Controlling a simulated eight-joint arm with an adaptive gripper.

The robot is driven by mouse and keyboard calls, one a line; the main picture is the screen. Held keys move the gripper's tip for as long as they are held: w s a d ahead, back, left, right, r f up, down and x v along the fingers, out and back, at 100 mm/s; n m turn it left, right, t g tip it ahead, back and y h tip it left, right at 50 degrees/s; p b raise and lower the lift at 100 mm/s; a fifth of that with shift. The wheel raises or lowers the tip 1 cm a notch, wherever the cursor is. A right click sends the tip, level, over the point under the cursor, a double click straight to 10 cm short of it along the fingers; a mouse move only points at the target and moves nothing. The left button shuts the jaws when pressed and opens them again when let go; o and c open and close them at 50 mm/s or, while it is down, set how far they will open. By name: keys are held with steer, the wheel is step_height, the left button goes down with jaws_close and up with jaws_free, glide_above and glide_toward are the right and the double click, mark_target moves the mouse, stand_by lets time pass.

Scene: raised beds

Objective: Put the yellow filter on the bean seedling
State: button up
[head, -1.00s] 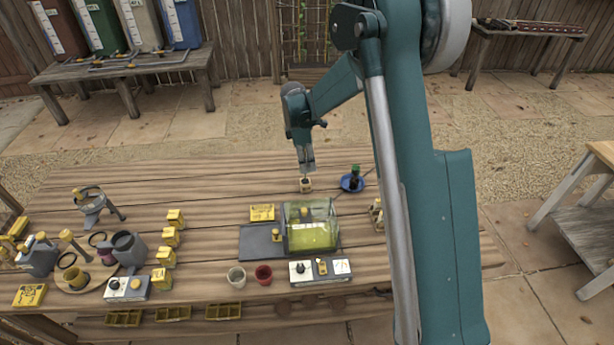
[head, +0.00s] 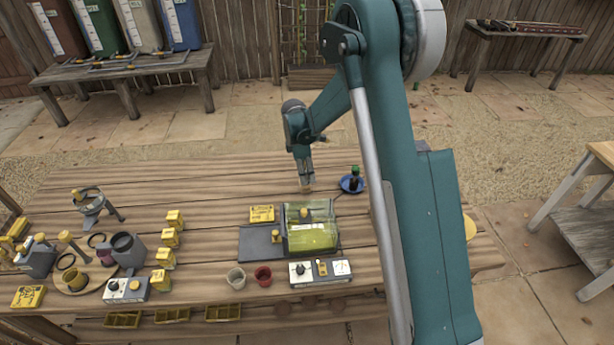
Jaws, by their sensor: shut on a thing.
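My gripper (head: 306,184) is low over the back middle of the wooden table, pointing down and shut on a small pale block, which it mostly hides. A see-through yellow-green box (head: 311,237) with a yellow knob stands on the front middle of the table; I cannot tell whether it is the yellow filter. I cannot make out a bean seedling for certain. A dark green upright thing (head: 354,177) stands in a blue dish (head: 346,186), just right of my gripper.
A dark grey plate (head: 257,243) adjoins the see-through box. Several yellow boxes (head: 169,237) and a grey can (head: 127,249) stand left.

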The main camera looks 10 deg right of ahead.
steer(key=shift+f, duration=0.35)
steer(key=o, duration=0.8)
steer(key=shift+r, duration=0.1)
steer(key=shift+r, duration=0.1)
steer(key=r, duration=0.4)
steer(key=a+r, duration=0.1)
steer(key=r, duration=0.7)
steer(key=shift+a+p, duration=0.3)
steer(key=shift+a, duration=0.1)
